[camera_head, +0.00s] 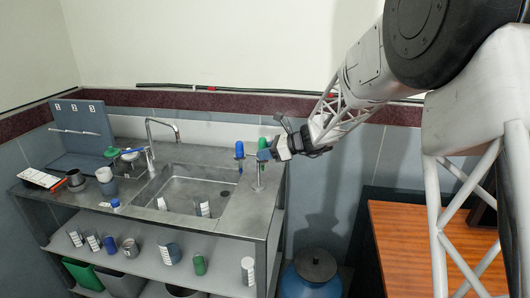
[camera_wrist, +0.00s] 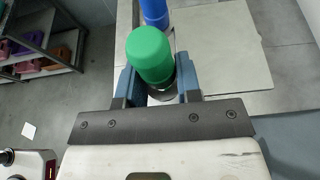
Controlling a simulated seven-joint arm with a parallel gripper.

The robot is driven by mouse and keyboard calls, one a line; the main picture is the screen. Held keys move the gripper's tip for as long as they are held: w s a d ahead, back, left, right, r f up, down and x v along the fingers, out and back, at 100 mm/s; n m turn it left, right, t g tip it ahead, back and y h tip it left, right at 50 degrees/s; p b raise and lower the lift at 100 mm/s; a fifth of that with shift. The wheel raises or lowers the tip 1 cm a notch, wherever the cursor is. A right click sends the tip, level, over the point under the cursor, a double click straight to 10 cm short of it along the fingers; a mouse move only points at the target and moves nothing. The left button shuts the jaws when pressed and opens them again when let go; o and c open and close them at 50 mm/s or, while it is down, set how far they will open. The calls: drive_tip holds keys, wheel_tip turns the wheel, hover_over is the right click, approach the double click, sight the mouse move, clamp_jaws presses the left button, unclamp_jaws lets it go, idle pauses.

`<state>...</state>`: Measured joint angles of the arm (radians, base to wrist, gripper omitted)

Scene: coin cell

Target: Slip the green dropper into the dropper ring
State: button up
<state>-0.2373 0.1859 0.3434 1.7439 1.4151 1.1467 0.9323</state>
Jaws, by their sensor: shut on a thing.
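The green dropper (camera_head: 262,142) is upright over the right end of the sink counter, its green bulb uppermost. In the wrist view its green bulb (camera_wrist: 150,55) stands between the two blue fingers. My gripper (camera_head: 266,154) comes in from the right and is shut on the dropper; it also shows in the wrist view (camera_wrist: 156,88). A thin pale stem runs down below the gripper to a small round piece (camera_head: 257,189) on the counter, likely the dropper ring. I cannot tell whether the tip is inside it. A blue dropper (camera_head: 239,150) stands upright just left; its bulb (camera_wrist: 155,12) shows beyond the green one.
The sink basin (camera_head: 190,186) lies left of the gripper, with a tap (camera_head: 162,128) behind it. Cups, a white tray and a grey numbered rack (camera_head: 82,125) stand on the left counter. Several bottles stand on the shelf below. The counter's right edge is close to the dropper.

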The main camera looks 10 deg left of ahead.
drive_tip(key=shift+s+d+f, duration=0.1)
drive_tip(key=shift+s+f, duration=0.05)
drive_tip(key=shift+f, duration=0.65)
drive_tip(key=shift+s+f, duration=0.1)
drive_tip(key=shift+f, duration=0.7)
clamp_jaws()
drive_tip(key=o, duration=1.1)
unclamp_jaws()
drive_tip(key=shift+d, duration=0.1)
drive_tip(key=d+r, duration=0.5)
drive_tip(key=d, duration=0.1)
drive_tip(key=shift+w+d, duration=0.15)
drive_tip(key=shift+w, duration=0.25)
drive_tip(key=shift+d+r, duration=0.35)
drive_tip(key=shift+r, duration=0.15)
drive_tip(key=shift+r, duration=0.1)
